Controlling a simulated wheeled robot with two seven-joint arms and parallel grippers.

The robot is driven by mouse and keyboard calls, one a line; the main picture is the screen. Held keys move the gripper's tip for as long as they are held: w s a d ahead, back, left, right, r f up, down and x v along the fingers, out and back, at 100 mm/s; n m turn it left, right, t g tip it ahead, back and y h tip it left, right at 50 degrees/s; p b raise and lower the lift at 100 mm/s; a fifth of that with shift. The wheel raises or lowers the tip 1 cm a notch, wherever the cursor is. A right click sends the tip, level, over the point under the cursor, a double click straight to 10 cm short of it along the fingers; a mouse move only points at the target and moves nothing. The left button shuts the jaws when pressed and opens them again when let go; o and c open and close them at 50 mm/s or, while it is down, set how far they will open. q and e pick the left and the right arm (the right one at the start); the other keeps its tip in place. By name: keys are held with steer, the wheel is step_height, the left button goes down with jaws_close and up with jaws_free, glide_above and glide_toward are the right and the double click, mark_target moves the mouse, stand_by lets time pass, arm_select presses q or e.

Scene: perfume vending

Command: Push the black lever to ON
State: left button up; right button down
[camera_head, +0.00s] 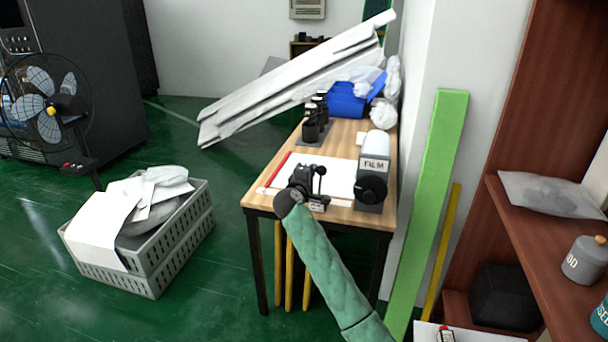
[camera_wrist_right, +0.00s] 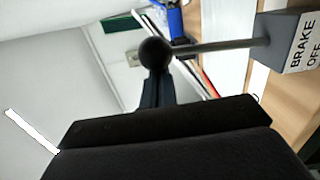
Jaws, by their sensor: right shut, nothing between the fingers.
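The black lever (camera_head: 320,172) stands up from a small grey base (camera_head: 318,205) at the front edge of the wooden table. In the right wrist view its round black knob (camera_wrist_right: 155,53) sits on a grey rod, and the base (camera_wrist_right: 292,40) reads "BRAKE OFF". My right gripper (camera_head: 302,176) is shut and empty, just left of the lever in the head view. In the right wrist view its fingers (camera_wrist_right: 155,88) point at the knob and overlap its lower edge; I cannot tell whether they touch. My left gripper is not in view.
The wooden table (camera_head: 346,131) also holds a grey FILM machine (camera_head: 370,190) close right of the lever, a white sheet and red bar behind, and black bottles (camera_head: 312,125). Grey crates (camera_head: 150,275) stand on the floor left. A green post (camera_head: 430,200) stands right of the table.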

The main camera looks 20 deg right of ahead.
mark_target(325, 172)
steer(key=s+d+m, duration=0.1)
steer(key=d+m, duration=0.1)
steer(key=shift+s+d+m+b, duration=0.25)
steer(key=shift+s+m+b, duration=0.05)
steer(key=shift+s+m, duration=0.1)
steer(key=shift+s+d+m+y, duration=0.3)
steer(key=shift+d+m, duration=0.2)
steer(key=shift+m, duration=0.1)
steer(key=shift+d+f, duration=0.1)
